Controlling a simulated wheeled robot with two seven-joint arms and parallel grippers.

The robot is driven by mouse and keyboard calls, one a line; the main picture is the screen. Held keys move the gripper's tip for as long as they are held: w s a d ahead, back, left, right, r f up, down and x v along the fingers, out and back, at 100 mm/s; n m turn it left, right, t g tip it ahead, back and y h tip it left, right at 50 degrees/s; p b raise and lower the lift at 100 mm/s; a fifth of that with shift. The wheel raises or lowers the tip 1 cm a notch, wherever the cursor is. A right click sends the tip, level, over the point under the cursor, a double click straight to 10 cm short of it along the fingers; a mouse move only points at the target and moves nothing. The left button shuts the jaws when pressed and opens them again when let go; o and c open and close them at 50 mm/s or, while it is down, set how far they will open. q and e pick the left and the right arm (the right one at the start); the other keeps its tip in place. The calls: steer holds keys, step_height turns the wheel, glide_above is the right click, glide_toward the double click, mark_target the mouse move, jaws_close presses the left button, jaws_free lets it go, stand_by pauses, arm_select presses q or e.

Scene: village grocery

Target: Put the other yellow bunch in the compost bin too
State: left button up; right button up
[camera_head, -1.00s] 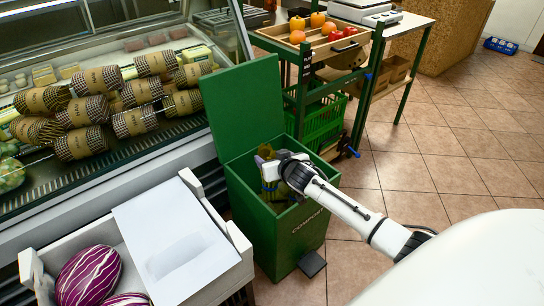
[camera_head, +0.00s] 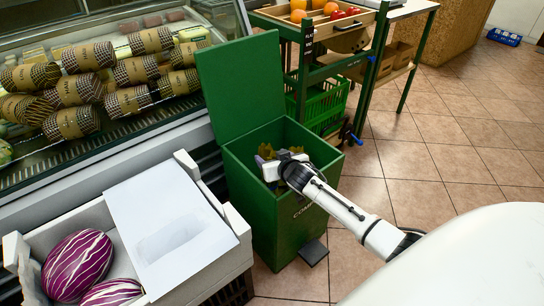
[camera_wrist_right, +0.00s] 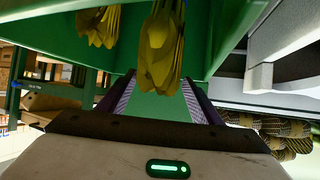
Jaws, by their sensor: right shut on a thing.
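The green compost bin (camera_head: 290,225) stands in the middle of the head view with its lid (camera_head: 238,90) raised. My right gripper (camera_head: 266,163) is at the bin's open mouth, reaching in from the right. It is shut on a yellow bunch (camera_wrist_right: 160,48), which shows between the purple-lined fingers in the right wrist view. The bin's floor is hidden. My left gripper is out of view.
A white crate (camera_head: 228,262) with striped purple heads (camera_head: 77,265) and a white board stands left of the bin. A chilled display of netted packages (camera_head: 78,122) is behind it. A green-framed stand (camera_head: 302,75) is behind the bin. The tiled floor at right is clear.

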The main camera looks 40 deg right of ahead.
step_height(320, 180, down, 2)
steer(key=shift+f+b, duration=0.25)
steer(key=shift+b, duration=0.55)
steer(key=shift+f+b, duration=0.35)
steer(key=shift+f, duration=0.05)
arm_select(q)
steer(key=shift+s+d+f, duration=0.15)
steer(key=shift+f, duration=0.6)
arm_select(e)
steer(key=shift+w+f, duration=0.1)
steer(key=shift+f, duration=0.05)
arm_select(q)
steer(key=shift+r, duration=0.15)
arm_select(e)
steer(key=o, duration=1.8)
steer(key=shift+c, duration=0.2)
steer(key=shift+o, duration=0.3)
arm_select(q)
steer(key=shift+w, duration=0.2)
arm_select(e)
steer(key=shift+a+f, duration=0.1)
